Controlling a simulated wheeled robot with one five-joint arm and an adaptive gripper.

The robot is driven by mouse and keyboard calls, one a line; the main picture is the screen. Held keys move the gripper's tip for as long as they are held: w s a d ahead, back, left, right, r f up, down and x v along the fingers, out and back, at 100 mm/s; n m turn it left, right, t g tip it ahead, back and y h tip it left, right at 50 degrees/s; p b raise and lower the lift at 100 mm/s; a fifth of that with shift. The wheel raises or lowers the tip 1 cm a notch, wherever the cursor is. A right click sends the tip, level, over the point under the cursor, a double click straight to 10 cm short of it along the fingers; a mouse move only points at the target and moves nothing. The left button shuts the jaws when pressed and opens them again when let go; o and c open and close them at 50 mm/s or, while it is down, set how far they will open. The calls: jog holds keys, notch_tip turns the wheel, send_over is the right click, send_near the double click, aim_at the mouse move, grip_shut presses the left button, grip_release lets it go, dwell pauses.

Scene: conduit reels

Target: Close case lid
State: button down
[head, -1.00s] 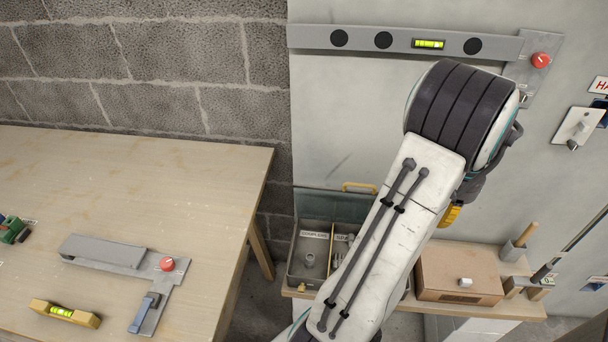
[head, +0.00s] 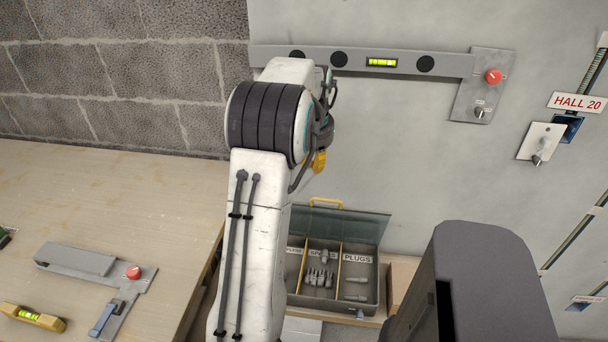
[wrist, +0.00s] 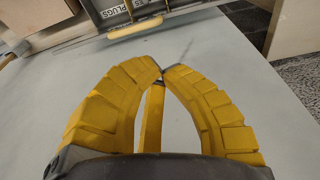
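The case (head: 364,307) stands open on a low shelf against the pale wall. Its lid (head: 362,226) is raised, leaning back near the wall, with a yellow handle (head: 326,202) at its top edge. The compartments hold grey fittings; a "PLUGS" label shows at the right one. My gripper (wrist: 161,68) has yellow fingers with tips nearly together and nothing seen held between them. In the head view only a yellow part of it shows beside my arm, above and apart from the lid. In the wrist view the case and handle (wrist: 135,28) lie beyond the fingertips.
A wooden table (head: 105,190) at left bears a grey bracket tool (head: 75,259) and a yellow level (head: 33,317). A long grey level bar (head: 440,64) and a switch plate (head: 541,141) are on the wall. A cardboard-brown box (head: 402,275) stands right of the case.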

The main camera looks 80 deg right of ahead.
notch_tip(320, 180, down, 9)
jog(key=d+p, duration=0.1)
jog(key=p, duration=0.1)
jog(key=shift+d+f, duration=0.15)
jog(key=shift+d, duration=0.2)
jog(key=shift+f, duration=0.15)
dwell(0.3)
